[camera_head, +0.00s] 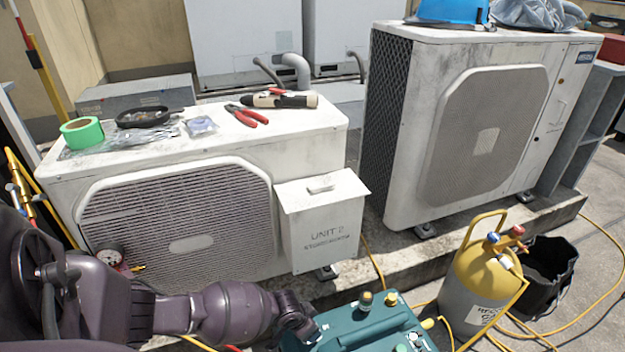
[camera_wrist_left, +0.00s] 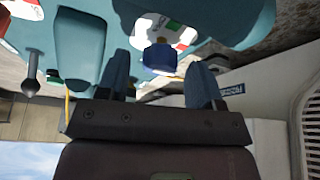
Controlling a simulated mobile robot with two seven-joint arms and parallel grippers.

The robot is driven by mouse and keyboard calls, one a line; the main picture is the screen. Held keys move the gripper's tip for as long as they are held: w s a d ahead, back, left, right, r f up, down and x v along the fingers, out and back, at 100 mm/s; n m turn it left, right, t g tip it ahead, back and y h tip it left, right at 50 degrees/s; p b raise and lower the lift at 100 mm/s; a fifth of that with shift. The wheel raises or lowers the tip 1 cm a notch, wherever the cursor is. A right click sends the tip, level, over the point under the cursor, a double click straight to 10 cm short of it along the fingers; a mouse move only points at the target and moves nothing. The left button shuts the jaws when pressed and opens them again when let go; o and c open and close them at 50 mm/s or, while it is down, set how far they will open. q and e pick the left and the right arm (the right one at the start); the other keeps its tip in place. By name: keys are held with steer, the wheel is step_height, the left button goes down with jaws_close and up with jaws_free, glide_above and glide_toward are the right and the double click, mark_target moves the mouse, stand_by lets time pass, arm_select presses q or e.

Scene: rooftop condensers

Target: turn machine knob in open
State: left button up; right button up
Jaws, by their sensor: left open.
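The teal machine (camera_head: 352,325) stands at the bottom centre of the head view, with brass-and-dark fittings on top. Its teal body fills the top of the left wrist view (camera_wrist_left: 225,15). A blue knob (camera_wrist_left: 160,58) on a white face with red and green marks shows there. My left gripper (camera_wrist_left: 161,80) is open, its two fingers on either side of the knob in the picture; whether they reach or touch it I cannot tell. In the head view my left gripper (camera_head: 311,329) is at the machine's left side, and the blue knob is not visible. My right gripper is out of view.
Behind the machine stand a condenser with a control box (camera_head: 322,222) and a larger condenser (camera_head: 400,150). A yellow-topped cylinder (camera_head: 478,285) and a black bucket (camera_head: 548,270) stand to the right. Yellow hoses (camera_head: 595,305) lie on the ground. Tools (camera_head: 247,115) lie on the left condenser.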

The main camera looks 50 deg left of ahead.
arm_select(q)
steer(key=shift+w+f, duration=0.2)
steer(key=shift+f, duration=0.1)
steer(key=c, duration=0.9)
